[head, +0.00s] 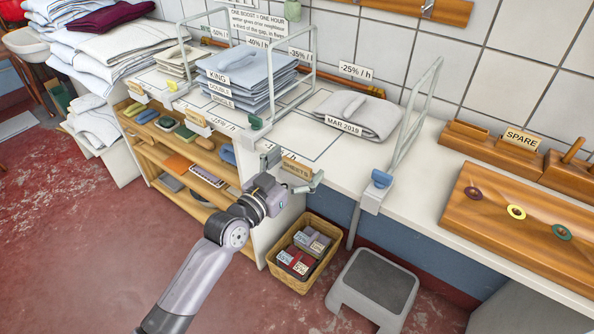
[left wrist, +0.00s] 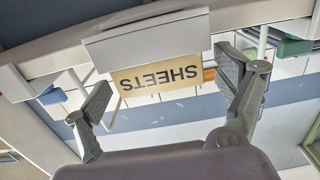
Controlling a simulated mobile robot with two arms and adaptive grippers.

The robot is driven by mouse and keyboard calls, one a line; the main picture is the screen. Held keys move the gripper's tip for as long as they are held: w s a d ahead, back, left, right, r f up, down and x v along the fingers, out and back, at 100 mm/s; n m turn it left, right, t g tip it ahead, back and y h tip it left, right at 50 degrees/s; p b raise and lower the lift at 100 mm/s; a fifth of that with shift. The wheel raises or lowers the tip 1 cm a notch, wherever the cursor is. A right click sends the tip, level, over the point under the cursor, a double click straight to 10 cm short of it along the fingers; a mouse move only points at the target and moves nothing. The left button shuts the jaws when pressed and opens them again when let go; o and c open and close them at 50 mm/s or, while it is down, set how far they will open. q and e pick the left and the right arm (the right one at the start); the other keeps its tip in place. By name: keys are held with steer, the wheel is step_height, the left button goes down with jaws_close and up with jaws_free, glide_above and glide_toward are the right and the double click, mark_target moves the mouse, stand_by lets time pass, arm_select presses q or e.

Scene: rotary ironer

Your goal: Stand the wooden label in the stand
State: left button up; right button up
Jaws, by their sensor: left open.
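The wooden label reading "SHEETS" (head: 297,168) is at the front edge of the white counter in the head view. In the left wrist view the label (left wrist: 158,76) shows upside down, its edge against a pale block (left wrist: 148,40); I cannot tell whether it is fixed in that block. My left gripper (head: 289,172) is open, with one finger to each side of the label. In the left wrist view both fingers (left wrist: 168,92) are apart, with a gap to the label. My right gripper is not in view. I cannot tell which holder is the stand.
Folded blue sheets (head: 250,75) and a grey folded piece (head: 358,112) lie on the counter. A wooden rack labelled "SPARE" (head: 480,143) stands right. Below are a basket (head: 275,262) and a step stool (head: 375,285).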

arm_select(q)
steer(key=c, duration=1)
steer(key=shift+r, duration=0.1)
steer(key=shift+c, duration=0.2)
